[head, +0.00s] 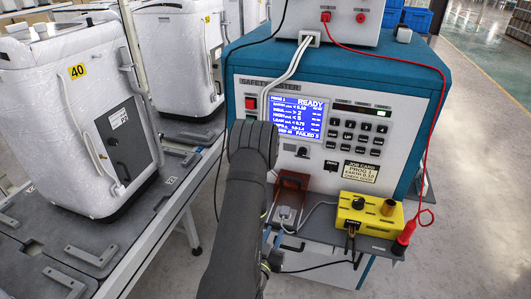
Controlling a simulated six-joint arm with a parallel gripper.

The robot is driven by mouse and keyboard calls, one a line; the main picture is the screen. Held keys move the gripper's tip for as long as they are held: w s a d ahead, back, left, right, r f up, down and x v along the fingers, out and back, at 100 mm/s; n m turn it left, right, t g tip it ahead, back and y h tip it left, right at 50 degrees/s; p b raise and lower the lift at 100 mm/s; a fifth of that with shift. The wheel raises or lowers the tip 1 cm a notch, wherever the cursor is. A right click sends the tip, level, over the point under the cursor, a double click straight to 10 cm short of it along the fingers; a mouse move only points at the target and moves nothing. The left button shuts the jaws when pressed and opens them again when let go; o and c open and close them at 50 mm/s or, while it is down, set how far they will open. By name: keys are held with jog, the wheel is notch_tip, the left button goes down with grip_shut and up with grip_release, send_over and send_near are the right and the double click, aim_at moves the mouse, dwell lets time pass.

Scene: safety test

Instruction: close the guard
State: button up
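The guard appears to be the reddish-brown see-through flap (293,181) at the lower front of the blue and white safety tester (340,68). It looks raised, standing up behind a pale plug and socket (285,214) on the grey shelf. My dark arm rises from the bottom of the head view and bends in front of the tester, just left of the flap. It covers part of the tester's front. Small dark parts with yellow-green bands show beside the arm, below and left of the socket. They may belong to my gripper, but its fingers cannot be made out.
A yellow box (370,214) with knobs and a red probe (403,238) with a red lead stand on the shelf, right of the socket. Cables hang below. The blue screen (297,117) reads READY. White-wrapped machines (80,110) stand on a conveyor at left.

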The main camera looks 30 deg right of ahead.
jog(key=shift+g, duration=0.3)
jog(key=w+a, duration=0.1)
jog(key=w+a+f, duration=0.1)
jog(key=w, duration=0.1)
jog(key=w+a, duration=0.1)
jog(key=w, duration=0.1)
jog(key=shift+f, duration=0.35)
grip_shut()
jog(key=w+a+f+m+g+y, duration=0.15)
jog(key=w+a+f, duration=0.25)
jog(key=w+a, duration=0.5)
jog(key=w+d+r+g+y, duration=0.1)
jog(key=w+d+y, duration=0.1)
jog(key=w, duration=0.4)
jog(key=w+d+y, duration=0.2)
jog(key=w+y, duration=0.1)
jog(key=w, duration=0.3)
jog(key=w+d+r+y, duration=0.2)
jog(key=d+r+y, duration=0.1)
jog(key=d+r, duration=0.3)
jog(key=s+d+r+n+g+y, duration=0.15)
jog(key=s+d+r+g, duration=0.45)
jog(key=s+d+r, duration=0.95)
send_over(292, 183)
jog(key=shift+n, duration=0.3)
notch_tip(292, 183, down, 9)
jog(key=shift+a, duration=0.1)
